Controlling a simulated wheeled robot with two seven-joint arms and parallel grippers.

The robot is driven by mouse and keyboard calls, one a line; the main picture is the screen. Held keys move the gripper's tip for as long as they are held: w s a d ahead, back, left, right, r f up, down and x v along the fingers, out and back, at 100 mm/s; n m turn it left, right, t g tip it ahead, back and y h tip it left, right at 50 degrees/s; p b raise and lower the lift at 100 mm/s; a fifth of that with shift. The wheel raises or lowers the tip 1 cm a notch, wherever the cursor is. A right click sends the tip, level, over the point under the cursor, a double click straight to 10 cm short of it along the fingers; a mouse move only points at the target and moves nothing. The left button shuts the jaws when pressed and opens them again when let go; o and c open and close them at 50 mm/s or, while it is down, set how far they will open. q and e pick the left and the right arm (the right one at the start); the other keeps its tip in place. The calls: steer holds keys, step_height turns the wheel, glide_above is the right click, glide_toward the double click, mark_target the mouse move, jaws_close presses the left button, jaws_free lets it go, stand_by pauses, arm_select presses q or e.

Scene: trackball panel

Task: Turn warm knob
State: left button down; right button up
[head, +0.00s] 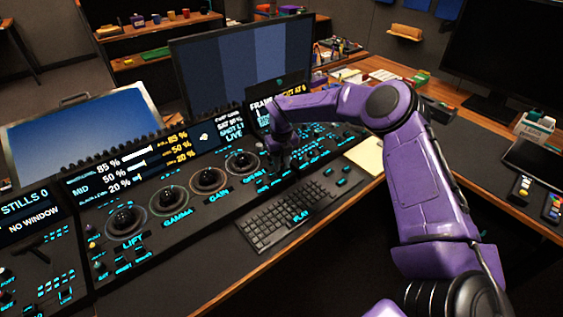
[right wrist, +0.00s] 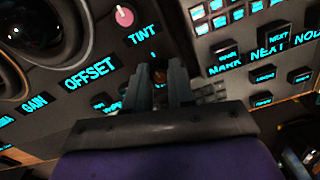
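The trackball panel (head: 165,235) slants across the desk. In the head view my right gripper (head: 283,158) points down at the panel, right of the trackballs, and hides the knob. My left gripper is not in view.
Several trackballs (head: 209,178) lie left of my right gripper, one marked OFFSET in the wrist view. Lit buttons (right wrist: 228,57) stand close on the right. A keyboard (head: 285,215) lies in front, and a monitor (head: 240,60) stands behind.

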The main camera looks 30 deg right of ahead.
jaws_close()
steer(key=m+b, duration=0.3)
steer(key=shift+f, duration=0.2)
steer(key=shift+m+b, duration=1.15)
steer(key=shift+m, duration=0.05)
steer(key=shift+r+m+b, duration=0.2)
steer(key=shift+m+b, duration=0.6)
steer(key=shift+m, duration=0.3)
steer(key=o, duration=0.5)
jaws_free()
steer(key=shift+o, duration=0.2)
